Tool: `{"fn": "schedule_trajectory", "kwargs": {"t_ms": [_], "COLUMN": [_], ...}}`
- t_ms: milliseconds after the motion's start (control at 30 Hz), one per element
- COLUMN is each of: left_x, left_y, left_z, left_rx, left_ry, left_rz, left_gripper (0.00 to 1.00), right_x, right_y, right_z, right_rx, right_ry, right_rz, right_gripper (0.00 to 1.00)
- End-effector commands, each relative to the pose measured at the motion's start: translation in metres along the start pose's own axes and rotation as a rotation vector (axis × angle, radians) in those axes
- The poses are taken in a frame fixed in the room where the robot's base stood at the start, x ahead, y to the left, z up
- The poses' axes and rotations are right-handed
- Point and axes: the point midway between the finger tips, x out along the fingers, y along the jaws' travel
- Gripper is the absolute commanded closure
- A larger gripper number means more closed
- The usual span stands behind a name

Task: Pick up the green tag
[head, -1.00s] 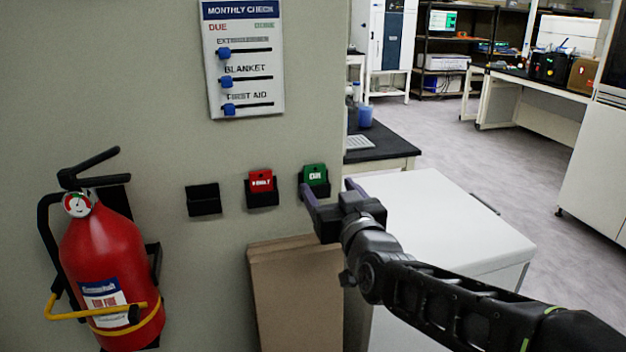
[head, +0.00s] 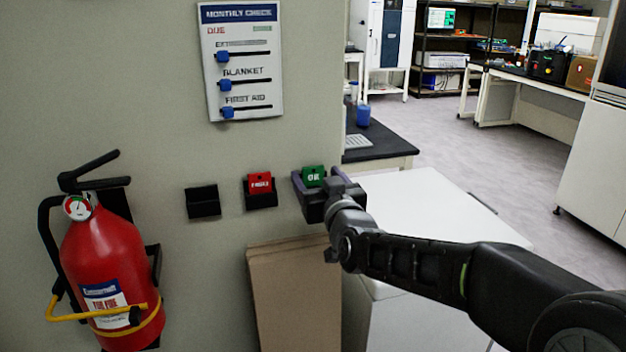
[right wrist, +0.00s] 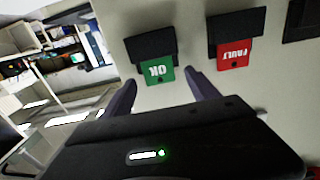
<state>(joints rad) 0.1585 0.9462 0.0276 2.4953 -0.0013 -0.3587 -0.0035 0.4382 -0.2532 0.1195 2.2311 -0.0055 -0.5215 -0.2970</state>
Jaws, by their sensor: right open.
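The green tag (head: 314,176), marked OK, sits in the rightmost of the black wall holders, its upper part sticking out. It also shows upside down in the right wrist view (right wrist: 158,72), with its holder (right wrist: 151,47). My right gripper (head: 314,180) is open, with one finger on each side of the green tag in the head view. In the right wrist view the fingertips (right wrist: 158,80) flank the tag's free end, with gaps on both sides. Contact does not show. My left gripper is not in view.
A red FAULT tag (head: 260,184) sits in the holder to the left, close to my left finger. An empty black holder (head: 203,201) is further left. A fire extinguisher (head: 107,265) hangs at left. Brown cardboard (head: 295,295) leans below; a white cabinet (head: 440,205) stands right.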

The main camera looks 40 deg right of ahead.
Motion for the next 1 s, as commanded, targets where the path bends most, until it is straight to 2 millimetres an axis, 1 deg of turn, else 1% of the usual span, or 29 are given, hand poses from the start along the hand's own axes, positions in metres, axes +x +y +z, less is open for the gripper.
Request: {"fn": "schedule_trajectory", "kwargs": {"t_ms": [33,133,700,1000], "left_x": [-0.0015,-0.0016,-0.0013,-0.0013], "left_y": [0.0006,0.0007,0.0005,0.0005], "left_z": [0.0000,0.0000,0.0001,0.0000], "left_rx": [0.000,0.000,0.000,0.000], "left_ry": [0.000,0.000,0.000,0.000], "left_rz": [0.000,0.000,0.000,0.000], "left_gripper": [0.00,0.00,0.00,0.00], "right_x": [0.0052,0.0096,0.0091,0.0091], "right_y": [0.0001,0.0003,0.0003,0.0002], "right_z": [0.0002,0.0003,0.0003,0.0003], "right_rx": [0.000,0.000,0.000,0.000], "right_ry": [-0.002,0.000,0.000,0.000], "right_rz": [0.000,0.001,0.001,0.001], "right_gripper": [0.31,0.31,0.31,0.55]}}
